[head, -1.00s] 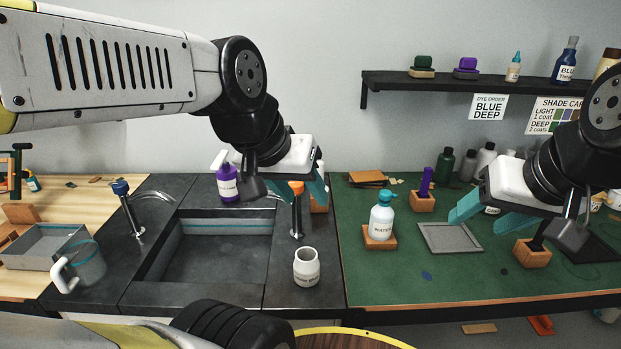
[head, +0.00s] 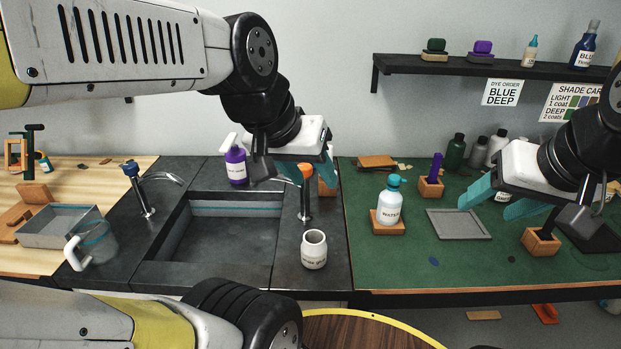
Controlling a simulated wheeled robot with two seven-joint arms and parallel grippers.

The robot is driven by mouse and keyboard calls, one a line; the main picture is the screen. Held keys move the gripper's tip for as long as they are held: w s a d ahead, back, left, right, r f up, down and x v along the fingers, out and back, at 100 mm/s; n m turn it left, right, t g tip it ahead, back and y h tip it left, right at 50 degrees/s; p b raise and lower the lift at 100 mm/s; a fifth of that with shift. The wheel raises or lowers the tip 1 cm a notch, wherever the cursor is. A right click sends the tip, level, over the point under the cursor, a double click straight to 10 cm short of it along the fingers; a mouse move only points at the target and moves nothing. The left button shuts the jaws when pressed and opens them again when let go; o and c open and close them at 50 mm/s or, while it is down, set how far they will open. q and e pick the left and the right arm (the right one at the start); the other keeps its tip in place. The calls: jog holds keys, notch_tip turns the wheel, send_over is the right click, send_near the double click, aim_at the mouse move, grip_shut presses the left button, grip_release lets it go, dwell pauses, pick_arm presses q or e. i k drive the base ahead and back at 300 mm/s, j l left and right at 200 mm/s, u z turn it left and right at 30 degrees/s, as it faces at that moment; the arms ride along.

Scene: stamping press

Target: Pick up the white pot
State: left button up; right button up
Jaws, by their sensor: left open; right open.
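The white pot (head: 314,249) is a small open-topped jar with dark lettering. It stands upright on the dark counter, right of the sink and in front of the orange-topped tap (head: 305,192). My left gripper (head: 303,172) hangs above the counter behind that tap, apart from the pot; its teal fingers are partly hidden by its own wrist. My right gripper (head: 488,202) is over the green mat at the right, its teal fingers apart and empty, well away from the pot.
The sink (head: 220,240) lies left of the pot, with a purple bottle (head: 236,165) behind it. A clear jug (head: 92,245) stands at the left.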

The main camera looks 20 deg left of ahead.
aim_at(313, 247)
jog(key=k+j, duration=0.2)
jog(key=j, duration=0.2)
jog(key=k+j, duration=0.2)
jog(key=j, duration=0.2)
jog(key=k+j, duration=0.15)
jog(key=j, duration=0.2)
jog(key=k+j, duration=0.2)
jog(key=j, duration=0.2)
jog(key=k+j, duration=0.2)
jog(key=j, duration=0.2)
